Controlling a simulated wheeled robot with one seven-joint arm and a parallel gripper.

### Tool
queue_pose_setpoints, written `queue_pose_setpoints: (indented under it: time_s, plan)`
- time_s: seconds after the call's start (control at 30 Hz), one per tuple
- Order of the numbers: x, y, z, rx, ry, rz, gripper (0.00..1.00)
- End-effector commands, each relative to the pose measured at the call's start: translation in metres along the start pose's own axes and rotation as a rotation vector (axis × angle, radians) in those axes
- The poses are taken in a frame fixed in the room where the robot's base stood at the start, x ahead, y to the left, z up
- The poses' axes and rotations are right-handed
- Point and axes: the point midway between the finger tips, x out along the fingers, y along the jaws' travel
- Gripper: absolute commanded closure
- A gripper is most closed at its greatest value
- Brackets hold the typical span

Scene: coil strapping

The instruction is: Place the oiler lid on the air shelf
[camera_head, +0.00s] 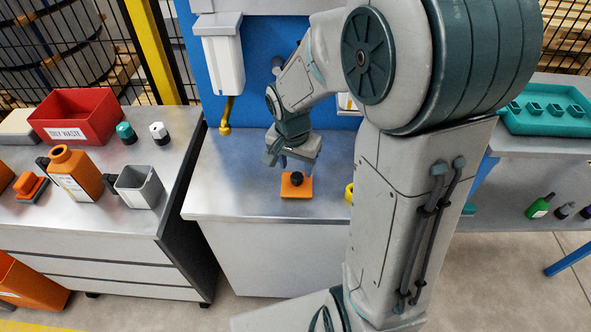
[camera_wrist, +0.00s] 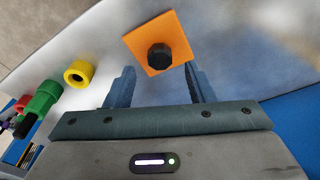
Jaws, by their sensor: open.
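An orange square plate with a black knob, which looks like the oiler lid (camera_head: 289,190), lies flat on the metal top (camera_head: 235,190) of the middle bench. The lid also shows in the wrist view (camera_wrist: 143,43), ahead of my fingers. My gripper (camera_head: 284,163) is open and empty, above and just behind the lid. Its two fingers (camera_wrist: 160,86) stand apart in the wrist view, with the knob slightly beyond their tips. I cannot tell for certain which surface is the air shelf.
A yellow ring-shaped part (camera_wrist: 79,73) stands near the lid, with a green part (camera_wrist: 42,97) beyond it. A yellow nozzle (camera_head: 225,129) hangs at the back left. The left bench holds a red bin (camera_head: 75,115) and an orange jug (camera_head: 76,173). The bench top left of the lid is clear.

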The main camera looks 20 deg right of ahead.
Motion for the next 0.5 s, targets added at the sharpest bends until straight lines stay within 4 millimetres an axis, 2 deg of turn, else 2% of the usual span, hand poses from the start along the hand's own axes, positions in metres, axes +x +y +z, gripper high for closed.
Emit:
queue_pose_setpoints:
  time_s: [0.03,0.2,0.33,0.5]
  plan:
    - [-0.014,-0.001,-0.001,0.000,0.006,-0.004,0.51]
    - [-0.050,-0.001,-0.001,0.000,0.004,-0.003,0.51]
    - [-0.070,-0.001,0.000,-0.001,0.002,-0.002,0.51]
    - [-0.084,0.001,0.001,-0.008,0.002,-0.001,0.51]
